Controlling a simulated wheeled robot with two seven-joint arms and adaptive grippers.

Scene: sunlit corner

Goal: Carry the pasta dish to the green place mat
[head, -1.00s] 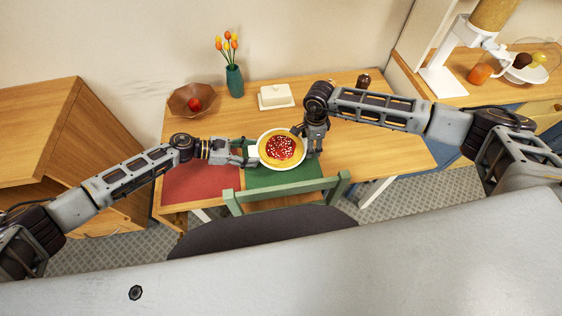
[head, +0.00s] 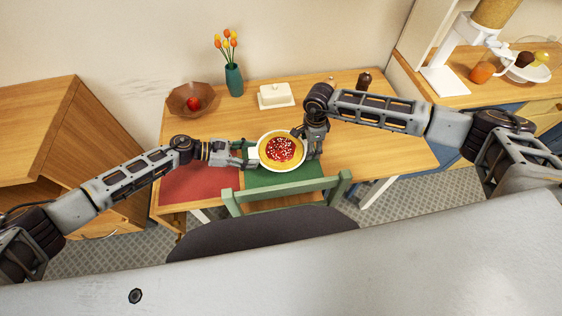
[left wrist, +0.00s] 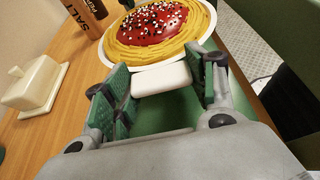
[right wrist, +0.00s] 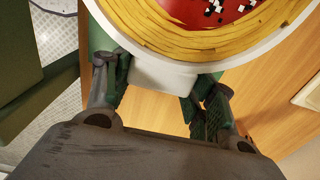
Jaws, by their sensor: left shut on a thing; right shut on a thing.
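The pasta dish (head: 282,151) is a round white dish of yellow pasta with red sauce and white and dark bits, with a white handle on each side. The green place mat (head: 285,177) lies on the table, below the dish in the head view and partly hidden by it; I cannot tell whether the dish touches it. My left gripper (head: 247,154) is shut on the left handle, which shows between its fingers in the left wrist view (left wrist: 160,79). My right gripper (head: 308,146) is shut on the right handle, seen in the right wrist view (right wrist: 160,75). The dish looks about level.
A red mat (head: 200,184) lies left of the green one. A butter dish (head: 276,95), a teal vase (head: 234,80) with tulips and a brown bowl (head: 190,100) stand at the back. A green chair (head: 340,188) stands at the front edge.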

